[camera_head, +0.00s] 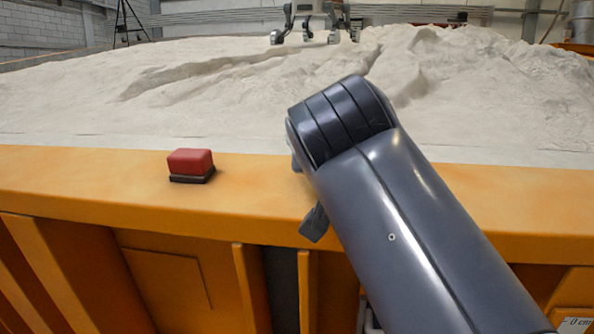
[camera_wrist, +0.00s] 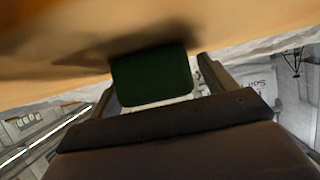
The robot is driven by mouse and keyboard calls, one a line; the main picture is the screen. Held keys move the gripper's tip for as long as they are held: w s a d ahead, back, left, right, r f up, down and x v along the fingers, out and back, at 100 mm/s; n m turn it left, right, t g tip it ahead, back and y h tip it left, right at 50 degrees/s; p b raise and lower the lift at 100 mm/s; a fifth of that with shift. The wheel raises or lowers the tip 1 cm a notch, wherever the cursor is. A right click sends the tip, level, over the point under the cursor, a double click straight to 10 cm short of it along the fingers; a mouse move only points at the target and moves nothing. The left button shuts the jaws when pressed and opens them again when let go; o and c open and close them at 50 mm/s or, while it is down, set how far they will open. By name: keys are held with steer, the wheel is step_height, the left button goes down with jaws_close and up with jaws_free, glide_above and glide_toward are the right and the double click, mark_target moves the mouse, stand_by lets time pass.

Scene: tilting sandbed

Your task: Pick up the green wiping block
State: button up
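The green wiping block (camera_wrist: 152,75) shows dark green in the wrist view, against the orange ledge (camera_wrist: 240,22), with a dark shadow beside it. My gripper (camera_wrist: 156,76) has one finger on each side of the block. A gap shows between the block and the right finger; the left finger is close to the block's edge, and contact there is unclear. The fingers look open. In the head view my arm hides the block and most of my gripper; only a small dark part of it (camera_head: 314,223) shows over the ledge.
A red block with a dark base (camera_head: 191,165) sits on the orange ledge (camera_head: 90,185) to the left of my arm. The ledge between them is clear. Behind it lies the pale sandbed (camera_head: 200,90), with a legged machine (camera_head: 313,18) at the back.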

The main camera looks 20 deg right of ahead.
steer(key=c, duration=1)
steer(key=shift+r, duration=0.2)
